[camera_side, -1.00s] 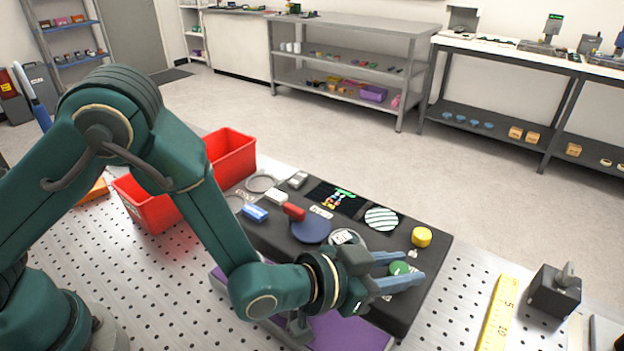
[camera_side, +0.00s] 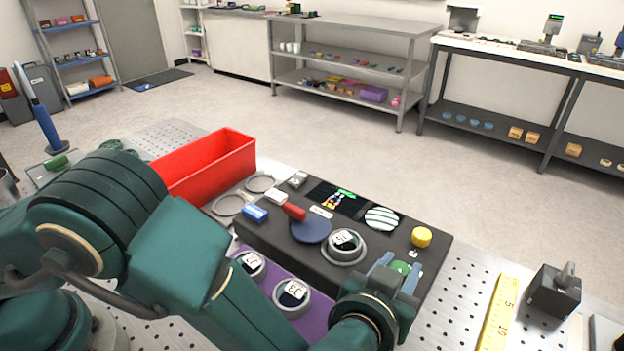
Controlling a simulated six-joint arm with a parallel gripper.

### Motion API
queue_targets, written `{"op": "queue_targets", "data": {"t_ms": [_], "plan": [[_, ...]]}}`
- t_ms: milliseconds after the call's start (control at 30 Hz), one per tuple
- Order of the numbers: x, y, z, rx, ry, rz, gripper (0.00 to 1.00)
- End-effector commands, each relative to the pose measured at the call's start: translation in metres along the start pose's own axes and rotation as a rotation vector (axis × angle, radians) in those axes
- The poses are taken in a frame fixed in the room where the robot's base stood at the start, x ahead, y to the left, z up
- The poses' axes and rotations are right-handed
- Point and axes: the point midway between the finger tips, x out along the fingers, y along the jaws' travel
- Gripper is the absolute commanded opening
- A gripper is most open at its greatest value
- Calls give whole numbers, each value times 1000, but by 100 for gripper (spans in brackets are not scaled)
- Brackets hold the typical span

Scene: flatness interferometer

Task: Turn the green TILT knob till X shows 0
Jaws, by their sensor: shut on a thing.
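The green TILT knob (camera_side: 400,267) stands near the right front end of the dark instrument body (camera_side: 430,262). My gripper (camera_side: 397,273) is shut on it, one finger on each side, reaching in from the picture's front. The fingers hide part of the knob. A small dark display (camera_side: 337,198) with green and coloured marks sits on the body's far side; its X figure is too small to read. Beside it, a round screen (camera_side: 382,219) shows tilted light and dark stripes.
A yellow knob (camera_side: 421,237) stands right of and beyond the green one. A ringed round piece (camera_side: 345,241) and a red lever (camera_side: 294,211) are to the left. Two more round pieces lie on a purple mat (camera_side: 316,324). A yellow ruler (camera_side: 497,315) lies right.

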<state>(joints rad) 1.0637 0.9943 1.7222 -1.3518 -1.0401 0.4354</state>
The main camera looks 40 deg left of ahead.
Motion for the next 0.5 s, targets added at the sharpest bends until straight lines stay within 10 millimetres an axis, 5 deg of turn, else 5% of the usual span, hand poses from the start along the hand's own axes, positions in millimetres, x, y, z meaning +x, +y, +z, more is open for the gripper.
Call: {"op": "queue_targets", "data": {"t_ms": [500], "plan": [[0,0,-1,-24,5,-58,0]]}}
